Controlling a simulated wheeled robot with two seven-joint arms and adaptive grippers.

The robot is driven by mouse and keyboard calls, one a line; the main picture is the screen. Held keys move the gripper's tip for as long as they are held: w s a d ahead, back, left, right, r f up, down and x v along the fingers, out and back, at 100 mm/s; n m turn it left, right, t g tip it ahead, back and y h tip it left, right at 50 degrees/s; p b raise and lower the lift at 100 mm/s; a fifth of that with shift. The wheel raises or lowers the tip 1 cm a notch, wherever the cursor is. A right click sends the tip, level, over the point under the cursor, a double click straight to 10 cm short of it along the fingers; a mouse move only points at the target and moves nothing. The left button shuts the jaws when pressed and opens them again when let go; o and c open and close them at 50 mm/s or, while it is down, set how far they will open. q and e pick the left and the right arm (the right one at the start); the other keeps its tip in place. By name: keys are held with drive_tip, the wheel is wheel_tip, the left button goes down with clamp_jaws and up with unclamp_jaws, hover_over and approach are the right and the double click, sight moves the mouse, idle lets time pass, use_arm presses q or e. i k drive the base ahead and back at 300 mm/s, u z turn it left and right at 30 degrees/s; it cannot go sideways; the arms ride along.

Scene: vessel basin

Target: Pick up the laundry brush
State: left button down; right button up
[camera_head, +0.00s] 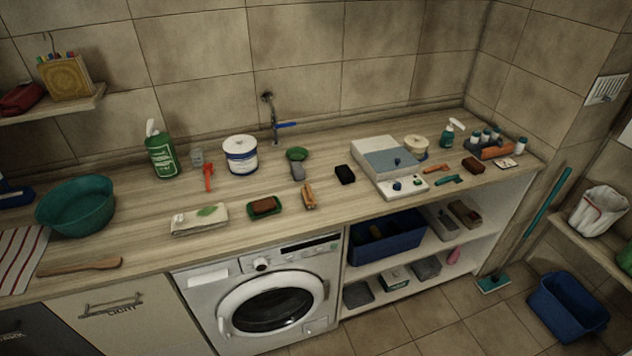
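A small wooden brush-like object (309,197), tan with a darker side, lies on the wooden countertop (350,217) near its front edge, above the washing machine. It looks like the laundry brush, but it is too small to be sure. To its left a brown block (263,206) sits in a green dish; I cannot tell whether it is soap or a brush. Neither of my grippers is in view, and nothing covers the brush-like object.
A folded cloth (200,219), a black block (345,174) and a white device (390,166) lie around it. A green bottle (160,152), white tub (240,156) and faucet (271,118) stand behind. A teal basin (76,205) is at left. Bare counter lies in front.

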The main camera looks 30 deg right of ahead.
sight(309, 199)
drive_tip(key=z, duration=1.05)
